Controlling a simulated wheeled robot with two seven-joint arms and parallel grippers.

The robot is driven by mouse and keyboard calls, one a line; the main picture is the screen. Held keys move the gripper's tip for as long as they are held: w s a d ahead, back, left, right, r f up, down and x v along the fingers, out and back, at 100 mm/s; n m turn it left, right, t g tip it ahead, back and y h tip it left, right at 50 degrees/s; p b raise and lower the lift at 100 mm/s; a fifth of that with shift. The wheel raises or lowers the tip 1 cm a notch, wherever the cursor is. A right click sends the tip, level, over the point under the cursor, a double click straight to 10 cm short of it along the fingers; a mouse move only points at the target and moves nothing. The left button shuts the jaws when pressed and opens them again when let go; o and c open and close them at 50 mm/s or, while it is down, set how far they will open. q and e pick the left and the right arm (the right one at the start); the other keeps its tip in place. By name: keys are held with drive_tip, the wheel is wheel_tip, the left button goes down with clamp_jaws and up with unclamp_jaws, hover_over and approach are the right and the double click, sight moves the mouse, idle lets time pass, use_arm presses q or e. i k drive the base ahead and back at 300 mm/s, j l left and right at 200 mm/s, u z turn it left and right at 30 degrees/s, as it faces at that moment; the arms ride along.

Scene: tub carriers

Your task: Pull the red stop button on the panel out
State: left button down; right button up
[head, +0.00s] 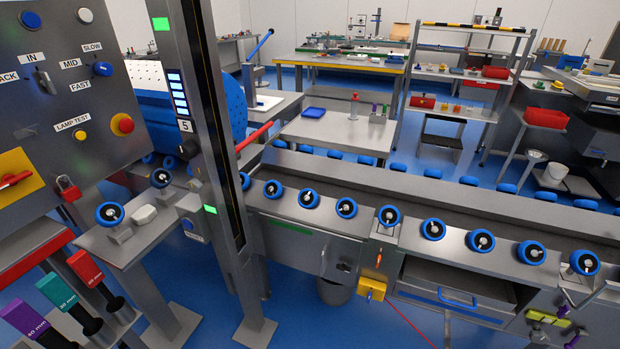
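The control panel (50,80) is a grey box face at the upper left. The red stop button (123,124) is a round red mushroom head on a yellow ring near the panel's right edge. The view does not show clearly whether it is pushed in or out. Nothing covers it. I cannot make out either of my grippers in the head view.
The panel also carries a blue knob (103,69), a yellow lamp-test button (80,135), a red padlock (67,188) and a red handle on a yellow plate (20,178). A grey post (205,120) stands right of it. A roller conveyor (400,225) runs rightward.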

sight(126, 125)
drive_tip(key=u, duration=1.6)
